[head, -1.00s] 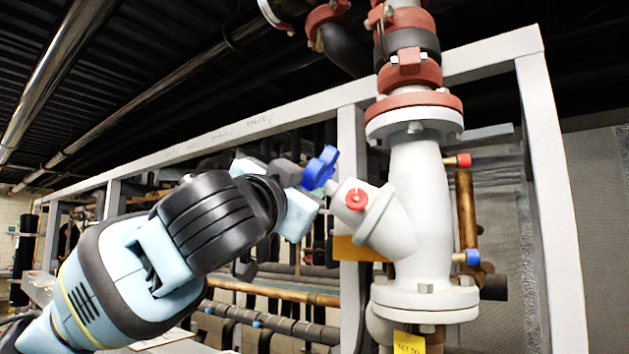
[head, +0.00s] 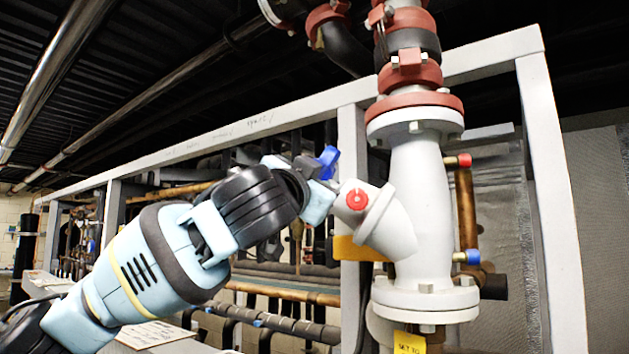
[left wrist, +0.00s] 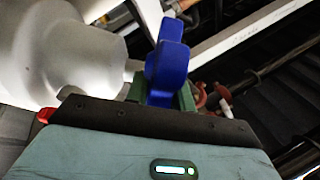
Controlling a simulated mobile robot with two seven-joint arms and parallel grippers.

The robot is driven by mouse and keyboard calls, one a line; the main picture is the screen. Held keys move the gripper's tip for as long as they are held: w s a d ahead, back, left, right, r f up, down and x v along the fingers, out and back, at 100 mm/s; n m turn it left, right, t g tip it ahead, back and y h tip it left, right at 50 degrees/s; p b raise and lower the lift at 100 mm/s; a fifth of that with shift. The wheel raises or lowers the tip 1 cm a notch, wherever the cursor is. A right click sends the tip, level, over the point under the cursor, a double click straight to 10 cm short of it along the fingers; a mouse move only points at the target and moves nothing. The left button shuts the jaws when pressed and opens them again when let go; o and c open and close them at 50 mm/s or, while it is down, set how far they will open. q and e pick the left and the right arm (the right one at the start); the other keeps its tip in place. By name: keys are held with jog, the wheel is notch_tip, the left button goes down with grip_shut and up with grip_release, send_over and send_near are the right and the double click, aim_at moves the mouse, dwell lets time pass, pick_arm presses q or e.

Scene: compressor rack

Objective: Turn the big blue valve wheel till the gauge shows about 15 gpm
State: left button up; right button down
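The big blue valve wheel (head: 328,160) sits at the end of the white angled valve body (head: 388,222), partly hidden behind my left gripper (head: 317,188). In the left wrist view the wheel (left wrist: 168,68) stands between the green fingers of my left gripper (left wrist: 162,98), one on each side. The fingers look closed on it, though the contact itself is partly hidden. A yellow tag (head: 409,342) hangs below the valve, its text cut off. I cannot make out a gauge or its reading. My right gripper is out of view.
A grey frame post (head: 351,220) stands just behind the valve, with a beam (head: 230,132) running left. A red-capped port (head: 463,160) and a blue-capped port (head: 468,257) stick out on the right. Copper and dark pipes lie behind my arm.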

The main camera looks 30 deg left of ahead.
pick_arm(q)
grip_shut()
dwell(1.1)
jog(key=shift+o, duration=2.3)
grip_release()
jog(key=v, duration=0.8)
jog(key=shift+w, duration=0.1)
